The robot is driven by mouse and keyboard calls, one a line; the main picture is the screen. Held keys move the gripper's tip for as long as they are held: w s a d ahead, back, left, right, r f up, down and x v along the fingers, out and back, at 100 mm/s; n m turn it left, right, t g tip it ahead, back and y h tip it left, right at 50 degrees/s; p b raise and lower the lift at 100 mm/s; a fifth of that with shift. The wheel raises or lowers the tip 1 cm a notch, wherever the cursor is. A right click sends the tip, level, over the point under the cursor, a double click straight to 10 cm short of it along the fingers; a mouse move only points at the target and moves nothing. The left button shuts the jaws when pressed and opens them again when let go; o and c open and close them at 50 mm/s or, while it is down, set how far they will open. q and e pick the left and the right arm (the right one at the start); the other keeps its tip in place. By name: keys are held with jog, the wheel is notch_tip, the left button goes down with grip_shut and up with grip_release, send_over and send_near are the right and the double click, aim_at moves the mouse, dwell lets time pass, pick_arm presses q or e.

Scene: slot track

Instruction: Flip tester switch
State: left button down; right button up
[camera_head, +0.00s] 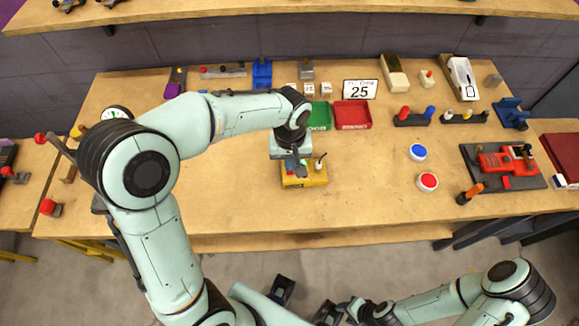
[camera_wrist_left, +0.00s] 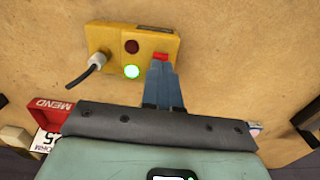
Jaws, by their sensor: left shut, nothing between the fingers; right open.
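The yellow tester box (camera_head: 313,180) sits near the front middle of the bench, partly hidden behind my left gripper in the head view. The left wrist view shows the box (camera_wrist_left: 107,34) with a dark red lamp (camera_wrist_left: 131,46), a brightly lit green lamp (camera_wrist_left: 131,71) and a red switch (camera_wrist_left: 161,56). A grey plug with a cable (camera_wrist_left: 97,62) stands in the box's side. My left gripper (camera_wrist_left: 161,68) is shut and empty, its fingertips right at the red switch; contact is unclear. My right gripper (camera_head: 346,307) is low at the bottom edge, away from the bench, its fingers hard to see.
Blue (camera_head: 418,152) and red (camera_head: 428,182) round buttons and a red device (camera_head: 505,163) stand to the right. The bench between is clear.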

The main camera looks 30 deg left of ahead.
pick_arm(q)
jog(key=shift+f+b, duration=0.5)
jog(key=shift+f, duration=0.3)
pick_arm(e)
jog(key=shift+s+f, duration=0.25)
jog(key=shift+f, duration=0.35)
pick_arm(q)
jog(key=shift+r, duration=0.15)
pick_arm(e)
jog(key=shift+r, duration=0.1)
pick_arm(q)
jog(key=shift+w+r+p, duration=0.1)
jog(key=shift+r+p, duration=0.9)
jog(key=shift+r, duration=0.3)
jog(key=shift+r+p, duration=1.3)
jog(key=shift+r, duration=0.85)
pick_arm(e)
jog(key=w+r, duration=0.3)
jog(key=r, duration=0.2)
jog(key=shift+s+r, duration=0.1)
pick_arm(q)
jog(key=shift+f, duration=0.1)
pick_arm(e)
jog(key=shift+s, duration=0.1)
